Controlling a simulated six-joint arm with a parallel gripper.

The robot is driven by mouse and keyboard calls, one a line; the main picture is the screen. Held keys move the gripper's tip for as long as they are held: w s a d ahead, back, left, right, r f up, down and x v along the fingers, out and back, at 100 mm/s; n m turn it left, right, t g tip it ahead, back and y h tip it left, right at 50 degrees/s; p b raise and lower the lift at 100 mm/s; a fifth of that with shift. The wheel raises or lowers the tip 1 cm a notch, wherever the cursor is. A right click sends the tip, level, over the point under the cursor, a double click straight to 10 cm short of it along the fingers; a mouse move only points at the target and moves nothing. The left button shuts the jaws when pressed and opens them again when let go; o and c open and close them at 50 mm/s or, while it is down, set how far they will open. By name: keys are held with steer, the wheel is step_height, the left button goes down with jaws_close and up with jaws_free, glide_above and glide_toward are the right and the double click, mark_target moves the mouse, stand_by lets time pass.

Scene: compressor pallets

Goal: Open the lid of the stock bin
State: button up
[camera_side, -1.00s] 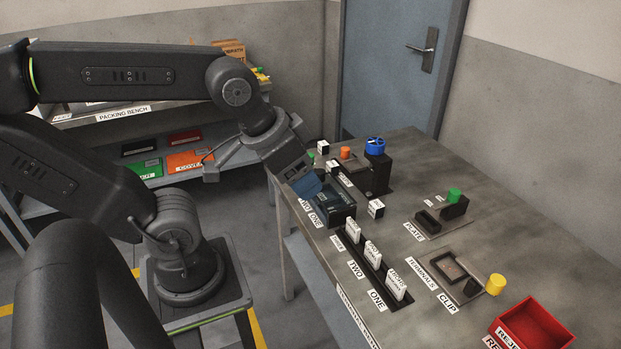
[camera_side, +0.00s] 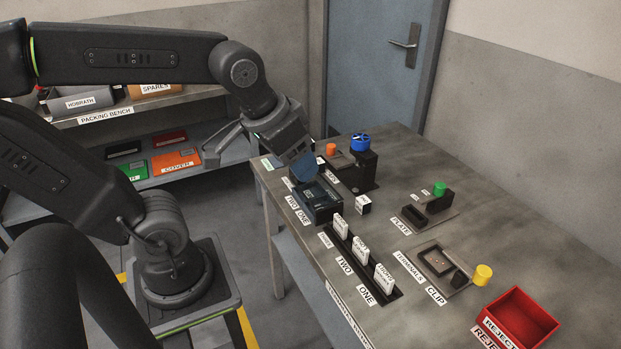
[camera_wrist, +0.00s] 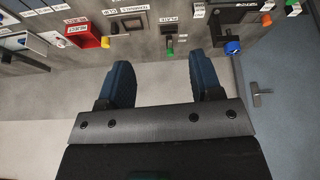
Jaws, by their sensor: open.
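No box in either view carries a readable stock bin label, so I cannot tell which thing is the stock bin or see its lid. My gripper (camera_side: 305,171) points down over the far left part of the bench in the side view. A dark box (camera_side: 322,208) with labels TWO and ONE before it stands just below the gripper, and the gripper partly hides it. In the wrist view the two blue fingers of my gripper (camera_wrist: 160,62) are spread wide with nothing between them.
A red reject bin (camera_side: 518,316) stands at the bench's near right; it shows in the wrist view too (camera_wrist: 84,36). A black rack (camera_side: 362,262) holds white labelled blocks. A blue knob (camera_side: 360,142) tops a black post behind. Bare bench (camera_side: 500,235) lies at the right.

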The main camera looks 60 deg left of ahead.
steer(key=w+a+n+g, duration=0.1)
steer(key=w+a+n, duration=0.2)
steer(key=w+a, duration=0.25)
steer(key=n+g, duration=0.4)
steer(key=n, duration=0.4)
glide_above(315, 184)
steer(key=a, duration=0.4)
step_height(315, 184, down, 12)
steer(key=f, duration=1.2)
steer(key=shift+s+f, duration=0.3)
steer(key=shift+s, duration=0.1)
jaws_close()
